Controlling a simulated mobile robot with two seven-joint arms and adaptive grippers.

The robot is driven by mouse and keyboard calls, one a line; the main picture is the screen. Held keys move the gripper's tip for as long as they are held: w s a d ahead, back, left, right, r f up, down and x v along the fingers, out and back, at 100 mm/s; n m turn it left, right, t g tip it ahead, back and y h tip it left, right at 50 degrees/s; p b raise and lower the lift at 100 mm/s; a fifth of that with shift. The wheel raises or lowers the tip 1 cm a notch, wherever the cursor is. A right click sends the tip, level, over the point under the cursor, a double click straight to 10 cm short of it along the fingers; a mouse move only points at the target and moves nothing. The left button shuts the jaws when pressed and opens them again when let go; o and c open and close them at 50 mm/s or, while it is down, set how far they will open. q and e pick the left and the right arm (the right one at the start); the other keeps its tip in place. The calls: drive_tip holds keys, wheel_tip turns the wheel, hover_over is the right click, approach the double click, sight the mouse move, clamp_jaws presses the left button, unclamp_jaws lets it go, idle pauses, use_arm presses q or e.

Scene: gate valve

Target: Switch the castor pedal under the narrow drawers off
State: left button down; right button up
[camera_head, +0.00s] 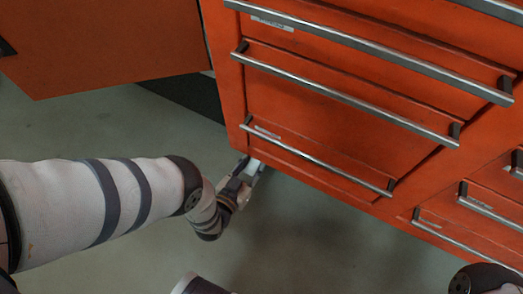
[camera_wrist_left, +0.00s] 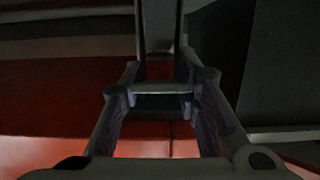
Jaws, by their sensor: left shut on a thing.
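The orange cabinet (camera_head: 330,108) has a column of drawers with long metal handles. My left gripper (camera_head: 250,172) is low at the bottom left corner of this column, just above the floor. In the left wrist view my left gripper (camera_wrist_left: 160,92) is shut on a dark grey piece (camera_wrist_left: 158,28) that comes in from the top between its fingers; it appears to be the castor pedal. In the head view the pedal and castor cannot be made out apart from the gripper. My right gripper is out of view; only part of my right arm shows at bottom right.
More drawers (camera_head: 484,208) sit to the right on the same cabinet. A large orange panel (camera_head: 105,45) stands at upper left, with a dark gap beside the cabinet. The grey-green floor (camera_head: 310,235) is clear in front of the drawers.

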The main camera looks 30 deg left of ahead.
use_arm(q)
drive_tip(key=shift+w+d+r+g+p, duration=0.1)
drive_tip(key=shift+r+g+p, duration=0.55)
drive_tip(key=shift+p, duration=0.25)
drive_tip(key=shift+g+p, duration=0.95)
drive_tip(key=shift+p, duration=0.1)
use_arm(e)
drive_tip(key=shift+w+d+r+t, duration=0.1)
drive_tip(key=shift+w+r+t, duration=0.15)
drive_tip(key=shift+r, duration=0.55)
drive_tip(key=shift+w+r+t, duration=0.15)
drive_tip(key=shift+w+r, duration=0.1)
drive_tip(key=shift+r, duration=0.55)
use_arm(q)
drive_tip(key=c, duration=1.2)
unclamp_jaws()
drive_tip(key=v, duration=1.2)
